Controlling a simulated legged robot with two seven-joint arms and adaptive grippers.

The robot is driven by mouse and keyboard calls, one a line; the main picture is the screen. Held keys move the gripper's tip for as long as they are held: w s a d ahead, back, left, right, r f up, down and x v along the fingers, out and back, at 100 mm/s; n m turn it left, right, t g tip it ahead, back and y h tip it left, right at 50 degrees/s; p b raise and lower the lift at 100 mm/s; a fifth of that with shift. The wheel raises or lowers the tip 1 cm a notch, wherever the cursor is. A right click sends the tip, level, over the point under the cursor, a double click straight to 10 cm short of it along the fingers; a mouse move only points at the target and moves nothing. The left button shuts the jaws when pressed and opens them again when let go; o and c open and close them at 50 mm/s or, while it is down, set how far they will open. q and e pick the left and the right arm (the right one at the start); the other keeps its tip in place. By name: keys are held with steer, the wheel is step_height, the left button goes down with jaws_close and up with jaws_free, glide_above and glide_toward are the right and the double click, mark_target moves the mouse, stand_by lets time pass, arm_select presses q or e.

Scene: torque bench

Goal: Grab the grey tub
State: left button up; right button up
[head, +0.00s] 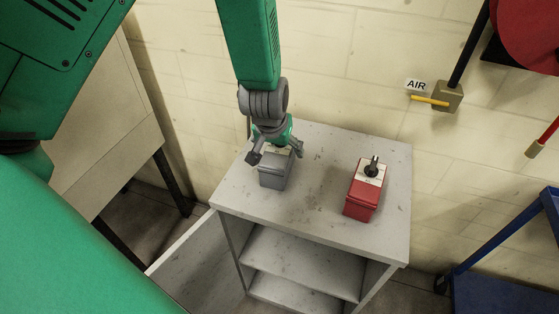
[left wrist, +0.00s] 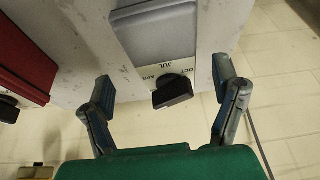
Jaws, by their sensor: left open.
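The grey tub (head: 274,174) stands on the left part of the cabinet top. In the left wrist view the grey tub (left wrist: 165,40) shows a white label with month letters and a dark knob (left wrist: 173,91) on it. My left gripper (head: 275,155) comes down over the tub from above. In the left wrist view my left gripper (left wrist: 164,98) is open, with one finger to each side of the knob and a gap on both sides. The gripper hides part of the tub's top in the head view. My right gripper is not in view.
A red tub (head: 362,194) with a dark knob stands to the right on the cabinet top (head: 315,205). The cabinet has open shelves below. A wall with an AIR valve (head: 447,97) is behind. A blue cart (head: 505,260) is at the right.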

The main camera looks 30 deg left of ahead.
mark_target(278, 152)
arm_select(q)
steer(key=x, duration=0.3)
steer(key=shift+a+f, duration=0.1)
steer(key=shift+a, duration=0.15)
steer(key=x, duration=0.4)
steer(key=shift+w+a+p, duration=0.1)
steer(key=shift+p, duration=0.2)
steer(key=c, duration=1.3)
steer(key=shift+c, duration=0.2)
